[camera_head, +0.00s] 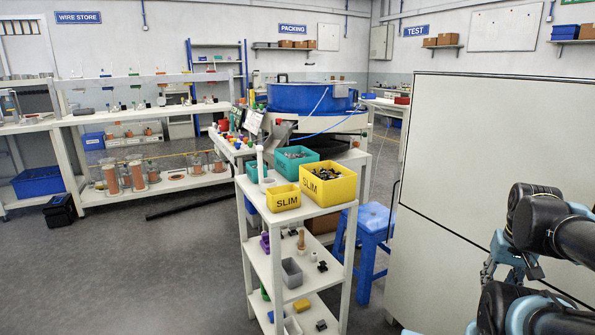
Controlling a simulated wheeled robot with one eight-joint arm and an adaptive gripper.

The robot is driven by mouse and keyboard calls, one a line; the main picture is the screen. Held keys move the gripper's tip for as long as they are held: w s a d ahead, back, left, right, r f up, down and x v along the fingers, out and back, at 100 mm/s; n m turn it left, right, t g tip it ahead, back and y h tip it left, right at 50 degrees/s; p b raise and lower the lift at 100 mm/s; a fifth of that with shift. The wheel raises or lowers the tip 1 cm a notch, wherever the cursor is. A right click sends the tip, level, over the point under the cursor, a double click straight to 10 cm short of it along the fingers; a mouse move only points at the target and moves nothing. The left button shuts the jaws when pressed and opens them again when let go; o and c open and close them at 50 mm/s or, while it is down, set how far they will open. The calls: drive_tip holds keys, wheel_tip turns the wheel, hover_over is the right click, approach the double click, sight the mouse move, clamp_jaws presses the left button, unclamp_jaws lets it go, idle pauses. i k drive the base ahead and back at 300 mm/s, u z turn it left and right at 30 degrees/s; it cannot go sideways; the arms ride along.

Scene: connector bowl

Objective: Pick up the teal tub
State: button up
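A teal tub (295,158) filled with small dark parts stands on the top shelf of the white rack, behind the yellow bins. My arm is at the right edge, well apart from both tubs. What seems to be my gripper (512,270) is in front of the large pale panel. Its fingers are too unclear to tell open from shut.
A large yellow bin (327,184) and a small yellow bin (283,198), both marked SLIM, stand at the shelf's front. A blue stool (374,220) is right of the rack. A tall pale panel (480,150) stands between rack and arm.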

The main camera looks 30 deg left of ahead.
sight(252, 166)
drive_tip(key=z, duration=0.15)
drive_tip(key=k, duration=1.3)
drive_tip(key=u, duration=1.45)
drive_tip(key=i, duration=1)
drive_tip(key=z, duration=0.05)
